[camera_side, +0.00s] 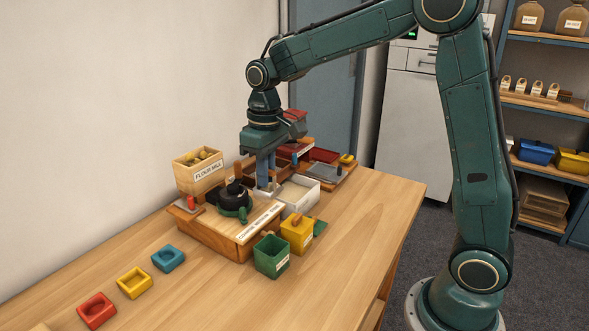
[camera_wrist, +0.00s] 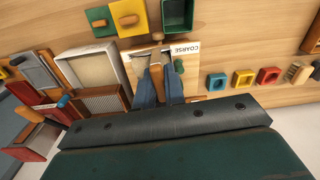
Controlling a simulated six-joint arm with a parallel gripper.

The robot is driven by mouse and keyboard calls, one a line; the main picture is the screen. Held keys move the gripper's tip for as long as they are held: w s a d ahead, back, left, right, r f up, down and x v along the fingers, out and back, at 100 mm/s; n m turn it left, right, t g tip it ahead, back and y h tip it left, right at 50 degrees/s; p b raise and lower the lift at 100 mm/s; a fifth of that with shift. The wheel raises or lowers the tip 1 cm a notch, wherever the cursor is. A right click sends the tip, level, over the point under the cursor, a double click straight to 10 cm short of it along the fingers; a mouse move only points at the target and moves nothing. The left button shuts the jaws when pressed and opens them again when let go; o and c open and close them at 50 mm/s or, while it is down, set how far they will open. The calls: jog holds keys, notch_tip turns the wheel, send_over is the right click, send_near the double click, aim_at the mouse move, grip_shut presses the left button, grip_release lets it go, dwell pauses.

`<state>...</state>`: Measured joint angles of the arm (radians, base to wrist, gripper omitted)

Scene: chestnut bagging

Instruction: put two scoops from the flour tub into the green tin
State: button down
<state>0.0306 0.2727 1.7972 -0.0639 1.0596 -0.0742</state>
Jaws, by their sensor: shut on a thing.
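My gripper (camera_side: 264,186) points down over the wooden work block, just left of a white open box (camera_side: 298,193). In the wrist view its blue fingers (camera_wrist: 157,84) are shut on a wooden-handled tool (camera_wrist: 156,74); its lower end is largely hidden. The open green tin (camera_side: 271,256) stands on the table in front of the block, and shows at the top of the wrist view (camera_wrist: 178,14). The white box, also in the wrist view (camera_wrist: 68,68), has a pale inside and may be the flour tub; its label is unreadable.
A yellow box (camera_side: 299,234) with a wooden knob stands beside the green tin. The right tabletop is clear.

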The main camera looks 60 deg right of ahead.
jog(key=s+a, duration=0.4)
jog(key=a, duration=0.3)
jog(key=shift+y, duration=0.3)
jog(key=f, duration=0.5)
jog(key=shift+s+a+f, duration=0.1)
jog(key=shift+s+a, duration=0.15)
jog(key=shift+a, duration=0.05)
jog(key=shift+d+f, duration=0.1)
jog(key=shift+d, duration=0.05)
jog(key=shift+w+d+f+g+y, duration=0.1)
jog(key=shift+d+f+g+y, duration=0.15)
jog(key=shift+d+y, duration=0.9)
jog(key=shift+w+d+f+g+y, duration=0.25)
jog(key=shift+d+y, duration=0.35)
jog(key=shift+y, duration=1.1)
jog(key=shift+d+f+g+y, duration=0.1)
jog(key=shift+d+g+y, duration=0.2)
jog(key=shift+d+y, duration=0.85)
jog(key=shift+a+y, duration=0.3)
jog(key=shift+a+r, duration=0.1)
jog(key=shift+a, duration=0.05)
